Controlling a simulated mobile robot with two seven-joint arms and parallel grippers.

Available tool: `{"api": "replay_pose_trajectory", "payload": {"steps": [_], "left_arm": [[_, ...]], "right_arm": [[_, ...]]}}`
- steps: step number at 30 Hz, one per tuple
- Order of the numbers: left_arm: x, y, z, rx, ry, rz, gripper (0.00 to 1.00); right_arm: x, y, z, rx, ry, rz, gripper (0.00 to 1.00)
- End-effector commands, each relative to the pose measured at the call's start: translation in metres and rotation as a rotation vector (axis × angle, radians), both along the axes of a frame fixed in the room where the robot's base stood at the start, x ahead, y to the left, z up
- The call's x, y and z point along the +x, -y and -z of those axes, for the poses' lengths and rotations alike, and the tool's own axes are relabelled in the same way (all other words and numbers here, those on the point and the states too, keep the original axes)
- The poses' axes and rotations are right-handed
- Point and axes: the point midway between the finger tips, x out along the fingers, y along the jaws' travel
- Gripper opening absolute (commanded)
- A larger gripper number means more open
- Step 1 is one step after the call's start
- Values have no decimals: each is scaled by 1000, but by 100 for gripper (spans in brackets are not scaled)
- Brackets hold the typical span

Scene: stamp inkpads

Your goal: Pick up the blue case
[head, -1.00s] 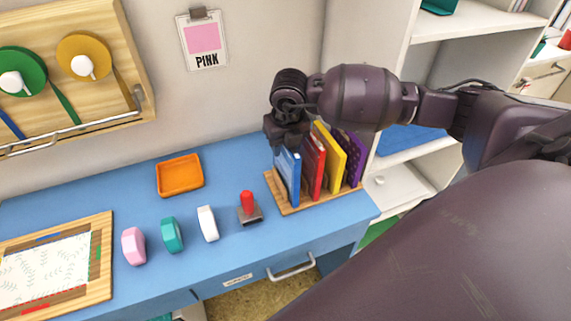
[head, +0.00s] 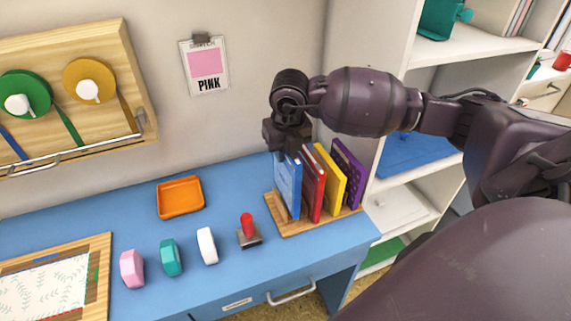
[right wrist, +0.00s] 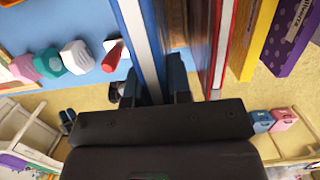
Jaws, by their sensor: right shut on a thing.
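The blue case (head: 289,184) stands upright at the left end of a row of cases on a wooden rack (head: 318,222). My right gripper (head: 288,150) is above it and shut on its top part. In the right wrist view the blue case (right wrist: 144,40) runs up between the fingers of the right gripper (right wrist: 158,85). In the head view the case's lower end is at the rack; I cannot tell whether it touches. My left gripper is not in view.
Red (head: 312,185), yellow (head: 331,180) and purple (head: 349,172) cases stand close on the right. A red-handled stamp (head: 249,232), white, teal and pink blocks and an orange tray (head: 180,197) lie to the left. Shelves (head: 405,205) stand at the right.

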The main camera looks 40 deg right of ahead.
Motion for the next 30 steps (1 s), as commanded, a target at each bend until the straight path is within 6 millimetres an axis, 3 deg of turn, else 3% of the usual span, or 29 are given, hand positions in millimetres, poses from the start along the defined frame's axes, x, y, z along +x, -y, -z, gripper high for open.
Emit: {"api": "replay_pose_trajectory", "payload": {"steps": [6,15,22,30], "left_arm": [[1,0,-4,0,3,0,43],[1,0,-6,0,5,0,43],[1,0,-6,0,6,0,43],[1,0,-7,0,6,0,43]], "right_arm": [[1,0,-61,-1,6,0,0],[0,0,-124,-1,3,0,0],[0,0,-147,0,2,1,0],[0,0,-151,0,0,0,0]]}}
